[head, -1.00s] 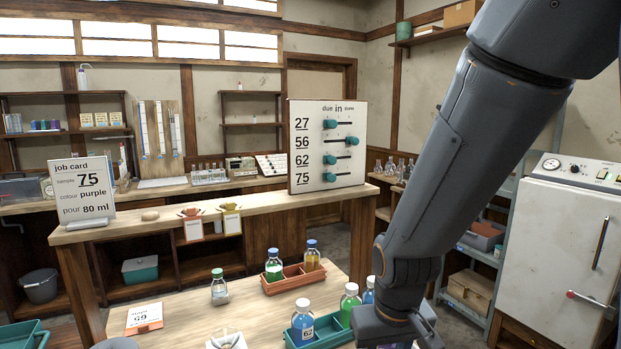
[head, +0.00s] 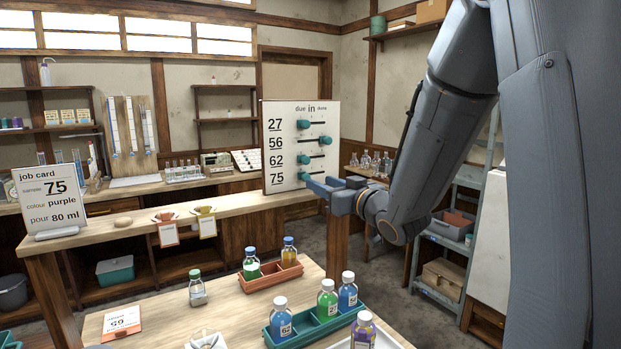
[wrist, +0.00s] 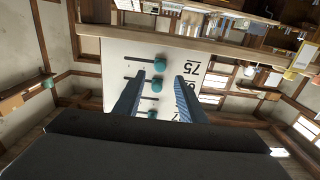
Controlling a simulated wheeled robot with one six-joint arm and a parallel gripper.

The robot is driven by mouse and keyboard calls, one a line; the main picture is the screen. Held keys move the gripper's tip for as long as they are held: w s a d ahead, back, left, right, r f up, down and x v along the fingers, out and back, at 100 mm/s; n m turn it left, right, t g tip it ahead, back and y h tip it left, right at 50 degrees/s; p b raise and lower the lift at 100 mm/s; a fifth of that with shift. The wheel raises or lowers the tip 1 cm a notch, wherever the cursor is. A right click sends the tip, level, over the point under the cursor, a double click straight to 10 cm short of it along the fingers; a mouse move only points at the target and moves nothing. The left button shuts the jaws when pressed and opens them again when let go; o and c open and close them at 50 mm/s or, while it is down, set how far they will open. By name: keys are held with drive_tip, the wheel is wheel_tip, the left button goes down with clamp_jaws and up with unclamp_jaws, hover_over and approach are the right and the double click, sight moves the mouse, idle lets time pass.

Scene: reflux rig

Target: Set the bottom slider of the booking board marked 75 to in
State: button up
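The booking board (head: 290,112) stands on the wooden ledge, with rows 27, 56, 62 and 75 under "due", "in" and "done". The bottom slider knob (head: 304,176), beside 75, is teal and sits at the left, "due" end. My gripper (head: 318,184) is at the board's lower right, close to that row. In the wrist view the board is upside down; the 75 knob (wrist: 160,64) shows just past the fingertips, between their lines. My gripper (wrist: 157,80) is open, with nothing held. Whether a finger touches the board cannot be told.
The 62 knob (head: 303,160) is close above, also at left; the 56 knob (head: 325,140) is at right. A job card (head: 50,200) stands left on the ledge (head: 120,230). Bottles in a teal rack (head: 318,328) and an orange rack (head: 270,277) stand on the lower table.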

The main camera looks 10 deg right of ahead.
sight(307, 177)
drive_tip(key=p+x, duration=0.2)
drive_tip(key=x, duration=0.5)
drive_tip(key=shift+f, duration=0.1)
clamp_jaws()
